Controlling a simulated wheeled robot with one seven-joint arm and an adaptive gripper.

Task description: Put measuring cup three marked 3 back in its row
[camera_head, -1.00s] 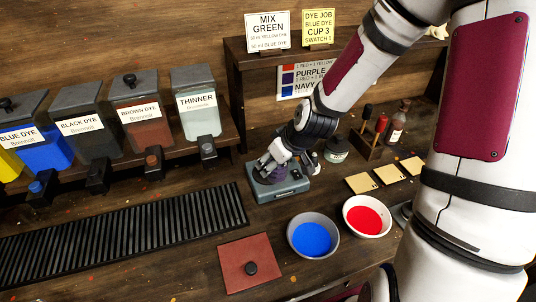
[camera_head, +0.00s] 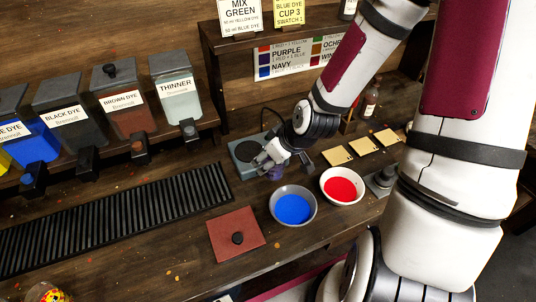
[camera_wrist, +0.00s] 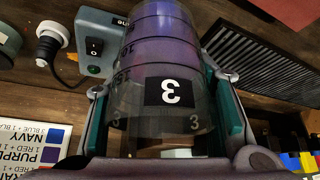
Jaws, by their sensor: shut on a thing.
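The measuring cup marked 3 (camera_wrist: 160,75) is clear, with a black label reading 3 and a purple tint toward its far end. My gripper (camera_wrist: 168,118) is shut on it, one green-padded finger on each side. In the head view my gripper (camera_head: 273,162) is beside the grey plate device (camera_head: 236,158), and only a small purple part of the cup (camera_head: 275,173) shows below the fingers. The cup appears just off the device's right edge; whether it touches the bench cannot be told. No row of measuring cups can be made out.
A bowl of blue dye (camera_head: 293,208) and a bowl of red dye (camera_head: 341,187) stand close in front and right of my gripper. A black slatted grate (camera_head: 115,228) lies to the left. Swatch cards (camera_head: 362,146) lie right.

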